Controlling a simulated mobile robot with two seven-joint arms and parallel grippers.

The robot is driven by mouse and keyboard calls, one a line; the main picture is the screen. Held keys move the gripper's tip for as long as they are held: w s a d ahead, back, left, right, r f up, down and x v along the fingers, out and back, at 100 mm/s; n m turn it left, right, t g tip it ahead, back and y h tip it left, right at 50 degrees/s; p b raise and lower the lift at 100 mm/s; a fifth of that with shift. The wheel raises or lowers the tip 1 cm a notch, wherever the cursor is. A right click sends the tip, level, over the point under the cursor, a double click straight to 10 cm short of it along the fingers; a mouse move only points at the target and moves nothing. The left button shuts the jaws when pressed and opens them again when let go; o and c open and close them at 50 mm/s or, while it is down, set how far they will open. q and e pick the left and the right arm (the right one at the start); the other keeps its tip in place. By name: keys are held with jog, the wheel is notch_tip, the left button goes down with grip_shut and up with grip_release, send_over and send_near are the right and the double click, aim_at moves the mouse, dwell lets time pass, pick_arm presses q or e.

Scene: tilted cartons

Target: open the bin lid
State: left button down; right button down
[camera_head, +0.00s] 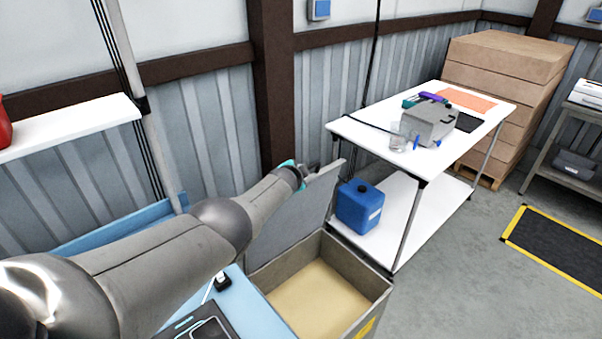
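The bin (352,267) is a grey box with a tan inner floor, standing at the lower middle with its top uncovered. Its grey lid (302,222) stands raised on the bin's far left side, tilted close to upright. My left arm reaches across from the left, partly in front of the lid. My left gripper (322,170) is at the lid's upper edge, close to or touching it. Its fingers are too small and too much in line with the lid to tell whether they are open or shut. My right gripper is not in view.
A white two-level table (352,131) stands right of the bin, with a blue canister (360,206) on its lower shelf. A grey device (429,124) and a glass are on top. Stacked cartons (502,105) stand behind.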

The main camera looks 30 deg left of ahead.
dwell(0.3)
pick_arm(q)
jog(key=c, duration=0.8)
grip_release()
jog(key=shift+c, duration=0.2)
